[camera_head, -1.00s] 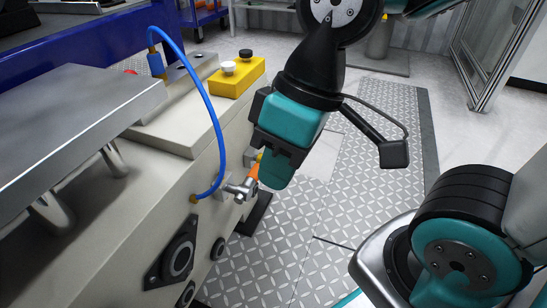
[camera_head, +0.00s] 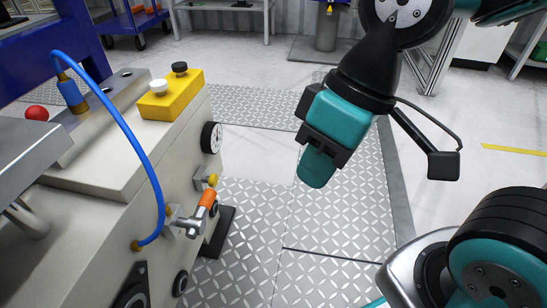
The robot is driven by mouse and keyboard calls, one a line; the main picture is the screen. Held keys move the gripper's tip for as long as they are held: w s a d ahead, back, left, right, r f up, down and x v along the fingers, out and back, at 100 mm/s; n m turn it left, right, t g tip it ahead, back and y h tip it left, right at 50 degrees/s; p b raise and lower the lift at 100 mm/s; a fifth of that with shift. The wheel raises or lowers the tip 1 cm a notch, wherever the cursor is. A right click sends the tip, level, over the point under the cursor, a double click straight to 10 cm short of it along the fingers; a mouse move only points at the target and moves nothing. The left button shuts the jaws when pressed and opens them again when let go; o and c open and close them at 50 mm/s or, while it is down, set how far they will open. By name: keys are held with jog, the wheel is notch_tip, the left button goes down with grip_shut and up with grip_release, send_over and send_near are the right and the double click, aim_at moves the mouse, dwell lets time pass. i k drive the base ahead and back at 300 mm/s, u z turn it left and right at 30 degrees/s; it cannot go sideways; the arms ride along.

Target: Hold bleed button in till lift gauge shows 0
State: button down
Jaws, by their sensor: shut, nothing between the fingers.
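The round white-faced gauge (camera_head: 214,137) sits on the end face of the grey machine, seen nearly edge-on; its reading cannot be made out. Below it is a small yellow button-like part (camera_head: 212,180) on a fitting, which looks like the bleed button. An orange-handled valve (camera_head: 207,199) with a metal body is just below and beside it. My gripper (camera_head: 314,172), teal and black, is shut and empty. It hangs over the floor plate to the right of the button, clearly apart from the machine.
A blue hose (camera_head: 130,135) arcs from the machine's top to its side. A yellow box (camera_head: 172,97) with a white and a black button stands on top. A red knob (camera_head: 37,113) is at the left. Chequered floor plate (camera_head: 255,215) lies clear around my gripper.

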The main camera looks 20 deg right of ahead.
aim_at(212, 180)
jog(key=z, duration=0.9)
jog(key=k, duration=0.25)
jog(key=u, duration=1.55)
jog(key=i, duration=0.5)
